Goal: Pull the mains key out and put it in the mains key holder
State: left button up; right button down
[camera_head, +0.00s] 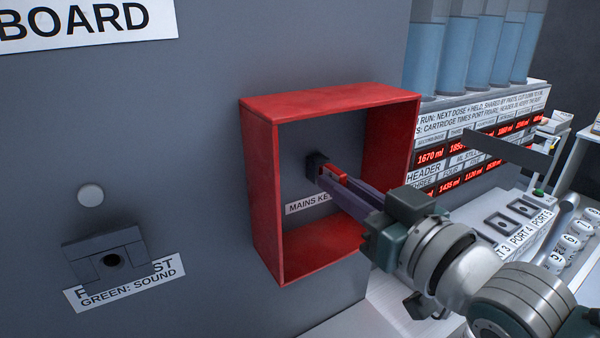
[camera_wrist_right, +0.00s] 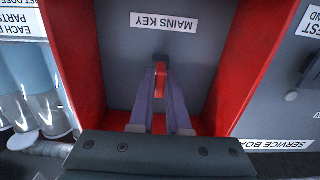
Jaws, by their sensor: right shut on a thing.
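The mains key shows as a red bar (camera_head: 334,174) at a small dark socket (camera_head: 317,162) on the back panel inside a red open-fronted box (camera_head: 330,101). Its label reads MAINS KEY, partly covered by my gripper. My right gripper (camera_head: 332,179) reaches into the box and is shut on the key. In the right wrist view the red key (camera_wrist_right: 161,72) lies between the two purple-grey fingers, its far end at the dark socket. I cannot tell how deep it sits. I cannot pick out a mains key holder. My left gripper is not in view.
The red box's walls stand around my gripper. On the left of the grey panel is a dark block with a hole (camera_head: 105,251) and a pale round disc (camera_head: 90,195). On the right are blue cylinders (camera_head: 465,50), red number displays (camera_head: 430,155) and labelled ports (camera_head: 522,208).

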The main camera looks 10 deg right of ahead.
jog(key=shift+w+a, duration=0.1)
jog(key=shift+w, duration=0.15)
jog(key=c, duration=0.8)
grip_release()
jog(key=shift+o, duration=0.3)
jog(key=o, duration=0.4)
jog(key=p+v, duration=0.3)
jog(key=v, duration=0.3)
